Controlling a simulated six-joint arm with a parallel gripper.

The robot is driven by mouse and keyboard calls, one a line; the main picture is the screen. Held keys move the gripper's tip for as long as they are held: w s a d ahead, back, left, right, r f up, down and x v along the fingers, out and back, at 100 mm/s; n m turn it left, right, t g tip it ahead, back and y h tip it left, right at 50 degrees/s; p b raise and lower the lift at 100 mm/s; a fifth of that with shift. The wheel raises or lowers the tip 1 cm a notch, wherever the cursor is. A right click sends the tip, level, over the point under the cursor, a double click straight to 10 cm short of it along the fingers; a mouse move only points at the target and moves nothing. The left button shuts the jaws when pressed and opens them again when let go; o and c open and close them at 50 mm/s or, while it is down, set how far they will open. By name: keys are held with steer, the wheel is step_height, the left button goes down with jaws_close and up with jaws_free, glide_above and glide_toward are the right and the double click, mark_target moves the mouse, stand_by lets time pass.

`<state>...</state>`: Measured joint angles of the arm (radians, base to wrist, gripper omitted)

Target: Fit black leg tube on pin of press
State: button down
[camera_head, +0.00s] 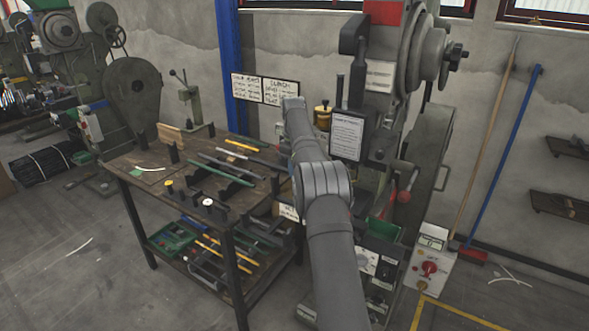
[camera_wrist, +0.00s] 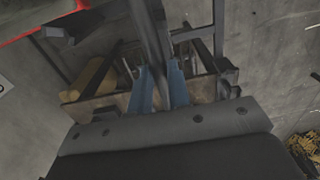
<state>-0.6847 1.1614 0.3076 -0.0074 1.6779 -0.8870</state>
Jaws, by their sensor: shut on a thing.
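In the wrist view my gripper (camera_wrist: 158,74) has its two blue fingers shut on a dark tube (camera_wrist: 150,32), which runs up out of the top of the picture. This looks like the black leg tube; its far end is out of view. In the head view my grey arm hides the gripper, and I cannot make out the held tube for certain. The rivet press (camera_head: 428,150) stands right of my arm, with a large wheel at its top and a red-knobbed lever. I cannot make out its pin, nor whether the tube touches it.
A wooden workbench (camera_head: 130,165) left of my arm holds several coloured tubes on black rests. Its lower shelf carries a green bin (camera_head: 170,238) and more tubes. A control box (camera_head: 430,268) stands at the press's right.

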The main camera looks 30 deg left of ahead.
steer(key=shift+f, duration=1.55)
steer(key=c, duration=1.3)
jaws_free()
